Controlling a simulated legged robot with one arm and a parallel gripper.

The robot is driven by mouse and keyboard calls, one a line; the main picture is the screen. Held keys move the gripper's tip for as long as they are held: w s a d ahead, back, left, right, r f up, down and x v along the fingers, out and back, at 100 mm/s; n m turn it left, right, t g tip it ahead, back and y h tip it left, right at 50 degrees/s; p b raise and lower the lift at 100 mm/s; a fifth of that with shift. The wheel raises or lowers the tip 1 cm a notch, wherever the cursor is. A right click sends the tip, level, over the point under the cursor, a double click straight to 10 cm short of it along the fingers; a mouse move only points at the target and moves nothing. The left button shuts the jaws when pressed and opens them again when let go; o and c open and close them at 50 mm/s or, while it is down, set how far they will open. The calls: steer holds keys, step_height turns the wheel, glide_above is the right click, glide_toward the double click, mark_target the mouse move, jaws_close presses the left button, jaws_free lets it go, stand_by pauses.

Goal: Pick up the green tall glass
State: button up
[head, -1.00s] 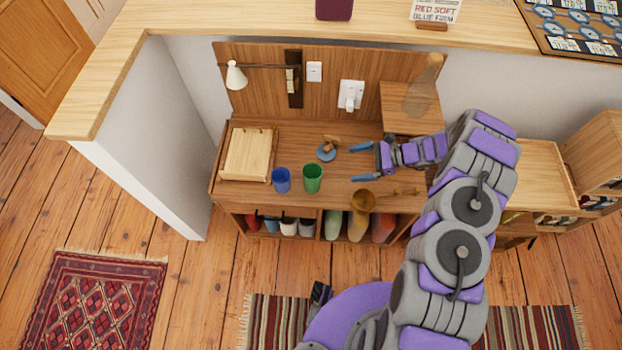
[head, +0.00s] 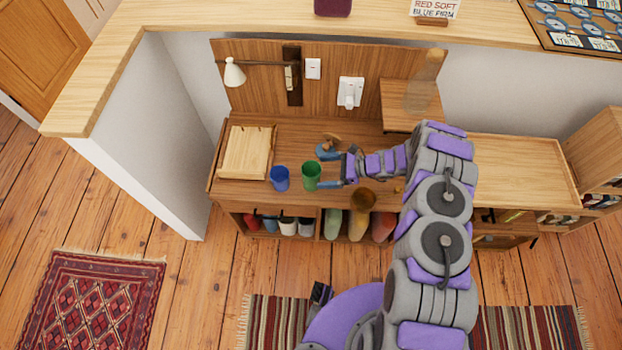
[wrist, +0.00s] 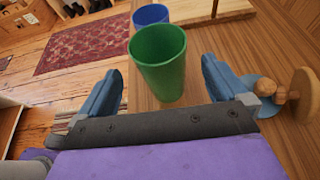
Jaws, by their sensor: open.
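The green tall glass (head: 312,176) stands upright on the wooden desk (head: 350,128), just right of a blue glass (head: 280,178). My gripper (head: 322,170) is open, with its blue fingers pointing left at the green glass. In the wrist view the green glass (wrist: 159,62) stands ahead, centred between the two open fingers (wrist: 160,84). The fingers reach close to its sides, with a gap showing on each side. The blue glass (wrist: 150,14) shows behind it.
A wooden toy on a blue base (head: 329,148) stands right behind the far finger, and shows close to the right finger in the wrist view (wrist: 284,92). A wooden box (head: 245,153) lies left of the glasses. A brown cup (head: 362,198) is at the desk's front edge.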

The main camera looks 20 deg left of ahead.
steer(key=b, duration=0.2)
glide_above(311, 173)
steer(key=s, duration=0.3)
steer(key=shift+w+d+f, duration=0.1)
steer(key=shift+d+f, duration=0.05)
steer(key=shift+f, duration=0.5)
steer(key=shift+w+d+f, duration=0.1)
steer(key=shift+d+f, duration=0.05)
steer(key=shift+f, duration=0.45)
steer(key=shift+p, duration=0.3)
steer(key=shift+d, duration=0.1)
steer(key=shift+d, duration=0.1)
steer(key=c, duration=1.2)
steer(key=shift+r, duration=0.15)
